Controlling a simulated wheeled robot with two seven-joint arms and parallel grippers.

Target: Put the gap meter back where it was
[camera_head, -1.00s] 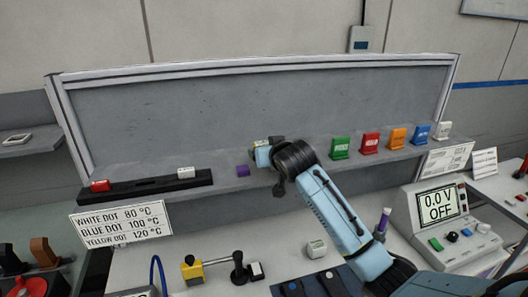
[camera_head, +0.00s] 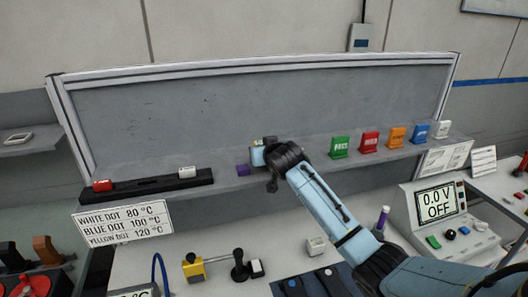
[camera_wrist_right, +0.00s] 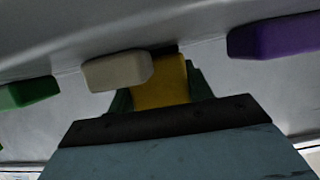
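My right arm reaches in from the right in the head view. Its gripper (camera_head: 262,147) is at the shelf, between a purple block (camera_head: 242,170) and the green block (camera_head: 340,147). The wrist view shows a yellow piece (camera_wrist_right: 160,88) between the dark fingers, with a beige block end (camera_wrist_right: 118,71) beside it. They may be parts of one object, likely the gap meter; I cannot tell. The fingers appear closed on the yellow piece. The arm and gripper hide most of it in the head view. My left gripper is out of view.
Red (camera_head: 369,142), orange (camera_head: 396,138), blue (camera_head: 421,133) and white (camera_head: 441,129) blocks stand along the shelf (camera_head: 215,160) to the right. A black holder (camera_head: 150,187) lies at the left. A meter reading 0.0V OFF (camera_head: 440,215) and a yellow-based tool (camera_head: 193,268) are below.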

